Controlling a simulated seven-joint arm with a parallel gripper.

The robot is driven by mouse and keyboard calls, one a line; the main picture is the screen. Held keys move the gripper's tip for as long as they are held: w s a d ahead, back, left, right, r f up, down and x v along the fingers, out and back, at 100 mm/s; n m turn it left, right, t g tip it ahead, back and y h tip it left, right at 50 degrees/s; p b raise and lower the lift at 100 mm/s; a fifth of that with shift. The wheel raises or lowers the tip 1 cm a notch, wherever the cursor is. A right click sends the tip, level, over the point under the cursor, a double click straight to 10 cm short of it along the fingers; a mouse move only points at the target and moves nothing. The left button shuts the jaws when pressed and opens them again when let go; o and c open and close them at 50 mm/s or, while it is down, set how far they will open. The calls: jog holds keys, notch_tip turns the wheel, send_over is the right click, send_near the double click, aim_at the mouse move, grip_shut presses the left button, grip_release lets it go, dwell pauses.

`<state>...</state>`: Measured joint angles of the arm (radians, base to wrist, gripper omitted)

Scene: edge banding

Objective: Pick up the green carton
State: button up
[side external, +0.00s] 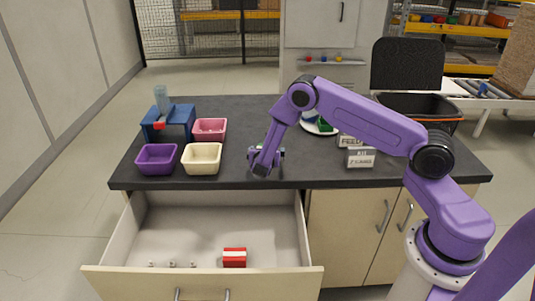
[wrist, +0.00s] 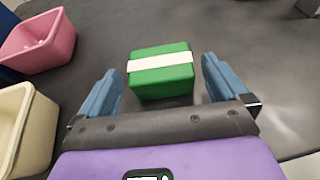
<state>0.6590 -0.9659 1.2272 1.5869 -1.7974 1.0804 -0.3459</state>
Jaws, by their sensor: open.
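The green carton (wrist: 160,86) has a white band around it and rests on the dark countertop in the wrist view. My gripper (wrist: 160,75) is open and empty, with one blue finger on each side of the carton and a visible gap to each. In the side external view my gripper (side external: 266,163) is low over the counter near its front edge, right of the cream bin. There the carton is mostly hidden by the gripper.
Purple (side external: 157,159), cream (side external: 202,159) and pink (side external: 210,129) bins stand left, near a blue device (side external: 168,124). A white plate (side external: 319,129) holding a green item and small signs (side external: 360,157) are right. The open drawer (side external: 200,232) below holds a red-and-white box (side external: 234,258).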

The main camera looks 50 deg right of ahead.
jog(key=shift+x, duration=1.5)
jog(key=shift+s, duration=0.1)
jog(key=shift+a, duration=0.1)
jog(key=c, duration=0.9)
